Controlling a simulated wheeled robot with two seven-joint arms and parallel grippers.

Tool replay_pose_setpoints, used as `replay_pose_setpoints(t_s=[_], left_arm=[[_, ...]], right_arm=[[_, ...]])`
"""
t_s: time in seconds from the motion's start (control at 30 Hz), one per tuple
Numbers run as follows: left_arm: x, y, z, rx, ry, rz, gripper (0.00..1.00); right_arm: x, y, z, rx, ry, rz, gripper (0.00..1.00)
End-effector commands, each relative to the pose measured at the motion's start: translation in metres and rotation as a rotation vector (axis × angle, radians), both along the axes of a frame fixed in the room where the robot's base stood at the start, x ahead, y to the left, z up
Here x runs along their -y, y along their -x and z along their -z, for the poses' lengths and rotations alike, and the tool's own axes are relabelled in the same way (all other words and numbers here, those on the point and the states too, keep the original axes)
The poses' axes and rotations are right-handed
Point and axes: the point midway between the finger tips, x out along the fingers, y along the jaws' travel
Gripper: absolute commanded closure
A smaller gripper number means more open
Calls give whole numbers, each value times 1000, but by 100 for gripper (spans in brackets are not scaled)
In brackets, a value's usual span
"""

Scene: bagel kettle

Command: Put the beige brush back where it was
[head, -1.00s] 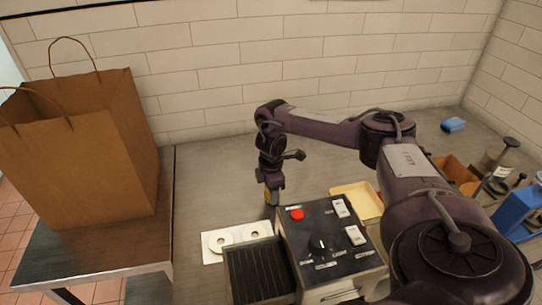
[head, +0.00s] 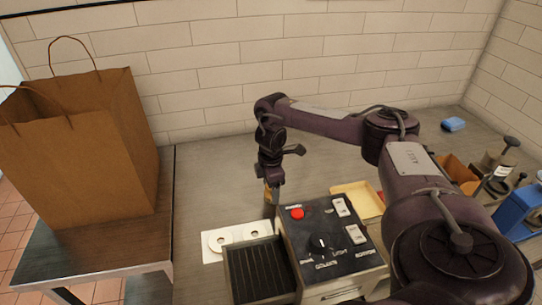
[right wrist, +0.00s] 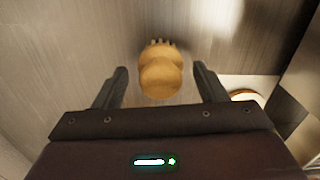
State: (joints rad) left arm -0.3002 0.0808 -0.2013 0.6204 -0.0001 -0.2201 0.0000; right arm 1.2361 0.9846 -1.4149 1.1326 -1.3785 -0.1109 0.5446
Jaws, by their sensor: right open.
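The beige brush (right wrist: 160,75), a rounded wooden-looking knob with a row of short teeth or bristles at its far end, shows in the right wrist view. My right gripper (right wrist: 160,82) is open, with one finger on each side of the brush and a visible gap to both. In the head view my right gripper (head: 272,194) points down at the worktop behind the control box, and the brush is mostly hidden by it. My left gripper is not in view.
A control box (head: 325,246) with a red button stands just in front of the gripper. A paper bag (head: 80,150) stands far left.

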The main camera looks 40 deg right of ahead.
Motion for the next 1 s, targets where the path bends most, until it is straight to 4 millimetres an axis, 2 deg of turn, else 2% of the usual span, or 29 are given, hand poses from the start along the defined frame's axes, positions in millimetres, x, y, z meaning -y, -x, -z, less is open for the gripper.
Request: replay_pose_setpoints(t_s=[0.07, 0.1, 0.23, 0.4, 0.6, 1.0], left_arm=[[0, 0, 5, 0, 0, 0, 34], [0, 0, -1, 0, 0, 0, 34], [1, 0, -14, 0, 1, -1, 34], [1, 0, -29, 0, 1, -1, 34], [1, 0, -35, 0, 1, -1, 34], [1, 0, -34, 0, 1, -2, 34]], right_arm=[[1, -1, -15, 5, 0, -1, 34], [1, -1, -29, 6, 2, -1, 34], [1, -1, -62, 5, 2, -2, 34], [1, -1, -91, 3, 3, -1, 34], [0, 0, -104, 1, 1, 0, 34], [0, 1, -104, 0, 1, 0, 34]])
